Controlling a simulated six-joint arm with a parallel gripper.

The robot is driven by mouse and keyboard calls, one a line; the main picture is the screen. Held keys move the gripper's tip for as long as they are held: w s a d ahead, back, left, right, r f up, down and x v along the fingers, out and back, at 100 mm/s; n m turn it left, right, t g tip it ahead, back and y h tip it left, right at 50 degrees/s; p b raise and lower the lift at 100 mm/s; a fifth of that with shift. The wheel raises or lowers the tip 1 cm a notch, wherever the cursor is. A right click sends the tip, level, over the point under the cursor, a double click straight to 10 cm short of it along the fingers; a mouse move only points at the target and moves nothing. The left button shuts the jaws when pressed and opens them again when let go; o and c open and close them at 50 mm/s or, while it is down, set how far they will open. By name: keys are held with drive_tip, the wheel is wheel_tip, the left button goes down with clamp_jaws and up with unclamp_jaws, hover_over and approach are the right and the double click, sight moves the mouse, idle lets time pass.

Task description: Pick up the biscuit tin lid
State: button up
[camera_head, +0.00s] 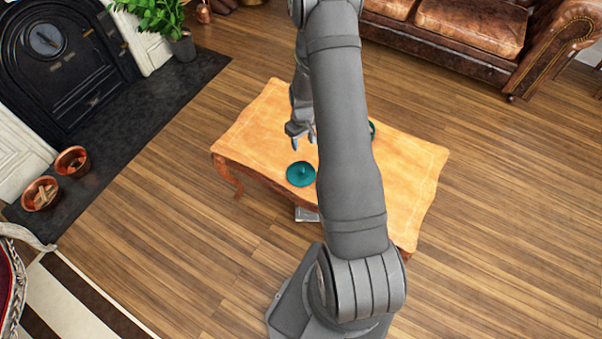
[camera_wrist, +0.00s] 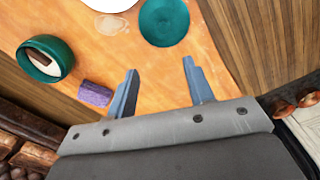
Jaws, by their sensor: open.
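The biscuit tin lid (camera_head: 301,174) is a round teal disc with a small knob, lying on the wooden table. In the wrist view the lid (camera_wrist: 164,22) is at the top, beyond my fingertips and apart from them. My gripper (camera_head: 300,132) is above the table, on the far side of the lid. The wrist view shows its two fingers (camera_wrist: 159,75) spread with nothing between them. An open teal tin (camera_wrist: 45,57) with something pale inside stands to the left in the wrist view. In the head view my arm hides most of the tin (camera_head: 372,130).
The wooden table (camera_head: 410,170) has bare room around the lid. A purple block (camera_wrist: 95,94) lies near my left finger in the wrist view. A white round thing (camera_wrist: 110,4) is cut off at the top. A leather sofa (camera_head: 455,30) stands beyond the table.

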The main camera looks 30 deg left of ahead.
approach(301, 168)
drive_tip(key=f, duration=0.5)
drive_tip(key=shift+w, duration=0.35)
drive_tip(key=shift+s+f, duration=0.2)
drive_tip(key=shift+f, duration=1.15)
drive_tip(key=shift+s+f, duration=0.15)
drive_tip(key=shift+f, duration=1.15)
clamp_jaws()
